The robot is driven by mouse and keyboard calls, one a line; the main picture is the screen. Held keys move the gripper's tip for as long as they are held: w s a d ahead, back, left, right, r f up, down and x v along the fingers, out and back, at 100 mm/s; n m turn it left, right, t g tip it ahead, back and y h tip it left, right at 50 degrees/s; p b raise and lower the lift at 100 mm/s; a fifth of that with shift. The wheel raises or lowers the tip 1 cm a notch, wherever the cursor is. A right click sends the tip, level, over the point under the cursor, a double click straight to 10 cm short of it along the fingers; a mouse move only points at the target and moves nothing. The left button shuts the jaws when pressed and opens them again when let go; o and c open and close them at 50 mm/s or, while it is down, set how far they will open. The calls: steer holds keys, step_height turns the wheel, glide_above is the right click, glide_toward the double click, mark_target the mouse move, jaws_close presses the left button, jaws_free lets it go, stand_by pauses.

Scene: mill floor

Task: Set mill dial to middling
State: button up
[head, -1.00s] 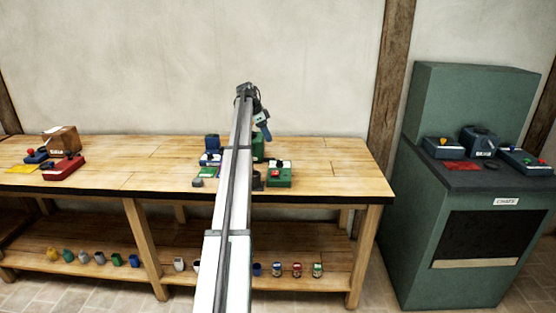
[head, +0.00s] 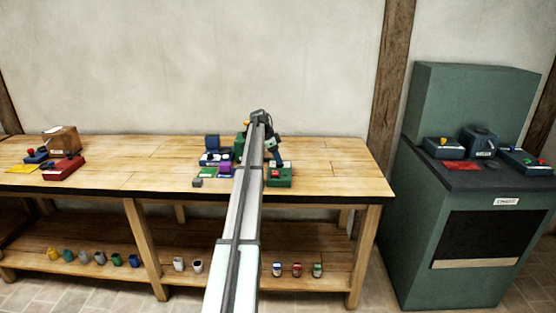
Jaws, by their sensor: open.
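My gripper (head: 279,161) is at the far end of my long arm, low over the right part of the wooden bench. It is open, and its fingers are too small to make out. Just below it in the picture sits a green box (head: 280,181) with a red part on top. Behind and left of my arm stands a green block (head: 239,146), partly hidden. Left of that are a blue device (head: 212,143) and a small purple item (head: 225,169). I cannot tell which of these carries the mill dial; no dial marking is readable.
The wooden bench (head: 130,160) is clear in its middle. A red box (head: 64,168) and a brown box (head: 60,138) stand at its left. Several small cups line the lower shelf (head: 225,262). A green cabinet (head: 425,200) with blue devices on top stands at the right.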

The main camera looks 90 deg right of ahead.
steer(key=shift+s+f, duration=0.25)
steer(key=shift+f, duration=0.4)
steer(key=c, duration=1)
